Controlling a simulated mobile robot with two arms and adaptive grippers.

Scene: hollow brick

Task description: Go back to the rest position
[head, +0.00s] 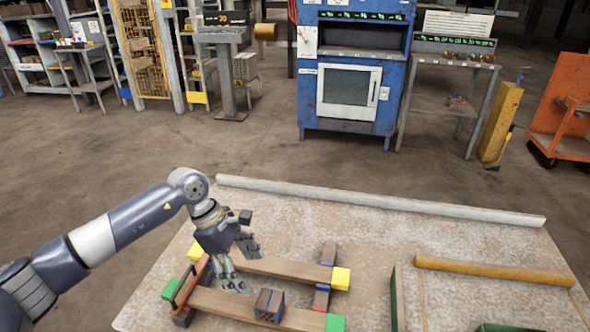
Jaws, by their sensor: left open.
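My left gripper (240,268) comes in from the left over the table. It is open, with its fingers pointing down above the left part of a wooden frame, close to the upper wooden beam (285,269). The hollow brick (269,305), a dark block with holes, sits by the lower wooden beam (225,306), apart from the fingers. The frame has yellow and green end blocks, such as the yellow block (341,278) and the green block (335,322). My right gripper is not in view.
The worktable (380,235) has a pale raised rail (380,199) along its far edge. A yellow wooden bar (495,271) and green-sided edging lie at the right. Beyond the table are open floor, a blue machine (350,80) and an orange cart (563,110).

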